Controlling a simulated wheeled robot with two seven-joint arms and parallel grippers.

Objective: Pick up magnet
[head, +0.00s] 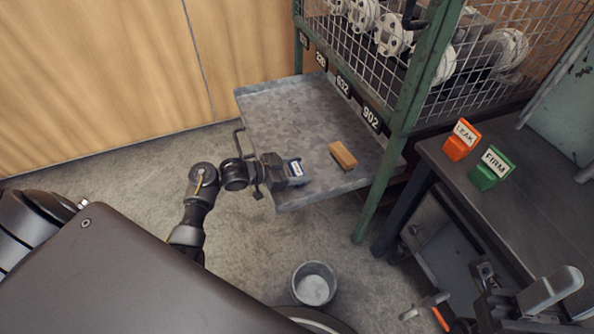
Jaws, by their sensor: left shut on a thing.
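My left gripper (282,171) is over the near part of the grey metal shelf tray, close to its left edge. It is shut on a small dark block with a blue and white label (294,168), which looks like the magnet. The jaws hide part of the block, and I cannot tell whether it touches the tray.
The tray (285,115) juts from a green mesh rack (402,130) and holds a brown block (342,155). A grey bucket (314,284) stands on the floor below.

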